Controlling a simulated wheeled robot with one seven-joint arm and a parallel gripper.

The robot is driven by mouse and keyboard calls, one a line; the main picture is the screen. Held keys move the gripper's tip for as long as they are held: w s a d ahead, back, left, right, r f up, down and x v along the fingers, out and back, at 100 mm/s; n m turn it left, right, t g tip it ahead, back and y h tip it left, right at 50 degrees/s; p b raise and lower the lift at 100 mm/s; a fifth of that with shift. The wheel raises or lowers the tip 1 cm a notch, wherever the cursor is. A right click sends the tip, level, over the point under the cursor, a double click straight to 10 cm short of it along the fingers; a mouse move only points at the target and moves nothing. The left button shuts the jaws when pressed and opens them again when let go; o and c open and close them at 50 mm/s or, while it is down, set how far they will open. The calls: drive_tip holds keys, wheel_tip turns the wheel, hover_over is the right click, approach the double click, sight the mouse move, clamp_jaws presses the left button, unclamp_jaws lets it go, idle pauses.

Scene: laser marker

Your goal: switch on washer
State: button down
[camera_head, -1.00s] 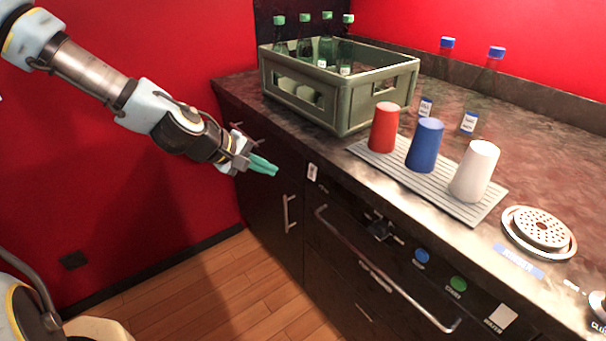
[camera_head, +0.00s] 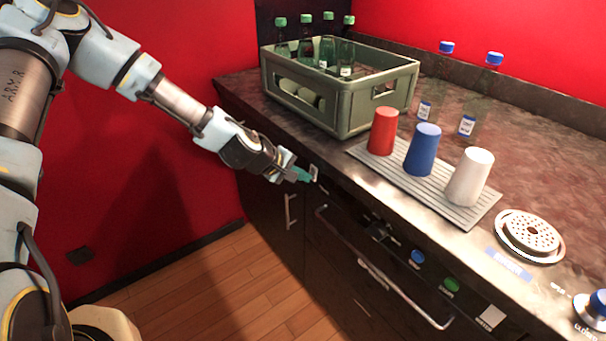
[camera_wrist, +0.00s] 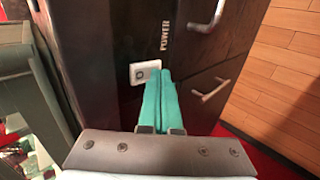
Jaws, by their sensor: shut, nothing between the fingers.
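The dark washer front (camera_head: 345,235) with a long bar handle is built in under the counter. A small white switch plate (camera_head: 314,172) sits at its upper left; in the wrist view the switch plate (camera_wrist: 145,72) shows a dark round mark, beside the word POWER. My gripper (camera_head: 303,176) is shut and empty, its teal fingers pointing at the panel just left of the switch plate. In the wrist view the fingertips (camera_wrist: 160,76) overlap the plate's right edge. I cannot tell whether they touch it.
A blue button (camera_head: 417,257) and a green button (camera_head: 450,285) sit further right on the front. Above, the counter holds a green bottle crate (camera_head: 350,118), red, blue and white cups on a ribbed mat (camera_head: 432,190), and a perforated disc (camera_head: 530,236).

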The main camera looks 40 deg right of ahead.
drive_tip(key=shift+d+f+b, duration=0.1)
drive_tip(key=shift+d+b, duration=0.05)
drive_tip(key=shift+b, duration=0.5)
drive_tip(key=shift+r+p, duration=0.55)
drive_tip(key=shift+r, duration=0.25)
